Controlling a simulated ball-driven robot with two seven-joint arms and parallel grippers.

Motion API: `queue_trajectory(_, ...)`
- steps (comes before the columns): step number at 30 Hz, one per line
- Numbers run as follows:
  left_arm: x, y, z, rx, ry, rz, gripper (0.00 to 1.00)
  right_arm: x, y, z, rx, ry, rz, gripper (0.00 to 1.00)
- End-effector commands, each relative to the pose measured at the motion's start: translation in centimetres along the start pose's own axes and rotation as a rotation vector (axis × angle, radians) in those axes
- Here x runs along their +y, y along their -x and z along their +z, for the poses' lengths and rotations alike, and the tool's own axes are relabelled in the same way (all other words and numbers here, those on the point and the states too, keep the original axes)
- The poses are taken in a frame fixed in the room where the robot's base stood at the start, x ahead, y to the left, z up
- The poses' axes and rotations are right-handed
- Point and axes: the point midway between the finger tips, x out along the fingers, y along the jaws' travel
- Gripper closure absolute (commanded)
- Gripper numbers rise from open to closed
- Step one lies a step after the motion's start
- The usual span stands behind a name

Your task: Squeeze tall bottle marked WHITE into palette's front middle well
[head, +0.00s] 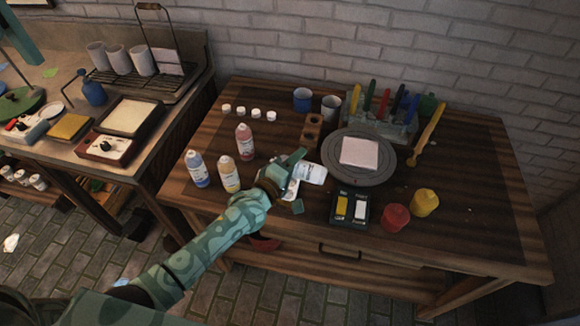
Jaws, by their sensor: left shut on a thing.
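My left gripper (297,181) is over the front middle of the wooden table, shut on a white bottle (313,173). The bottle lies tipped over on its side, pointing right; the gripper hides part of it, and its marking is too small to read. A white patch (291,189) shows beneath the gripper; I cannot tell whether it is part of the bottle or of a palette. A dark tray (336,217) with a yellow and a white block stands to the right of the gripper. No palette wells can be made out clearly. My right gripper is not in view.
Blue (198,170), yellow (229,174) and pink (245,143) bottles stand left of the gripper. A grey turntable (381,175) bears a pale square plate (360,153). Red (395,217) and yellow (424,202) pots stand front right. The table's right end is clear.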

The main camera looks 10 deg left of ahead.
Motion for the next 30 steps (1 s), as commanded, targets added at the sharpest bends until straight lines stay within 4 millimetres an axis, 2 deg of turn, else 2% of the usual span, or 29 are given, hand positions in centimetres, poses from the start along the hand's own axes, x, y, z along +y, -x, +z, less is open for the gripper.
queue_trajectory(1, -1.1, -0.3, 0.4, -0.003, 0.040, 0.017, 0.66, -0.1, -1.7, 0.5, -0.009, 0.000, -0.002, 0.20)
queue_trajectory(3, -1.3, -0.5, 0.8, -0.008, 0.104, 0.043, 0.66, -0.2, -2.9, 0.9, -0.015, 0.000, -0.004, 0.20)
queue_trajectory(19, -2.2, -0.2, 0.1, -0.045, 0.634, 0.260, 0.66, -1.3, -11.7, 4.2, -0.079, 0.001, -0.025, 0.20)
queue_trajectory(30, -3.1, 0.8, -2.8, -0.084, 1.183, 0.486, 0.66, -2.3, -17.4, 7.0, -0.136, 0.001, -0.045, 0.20)
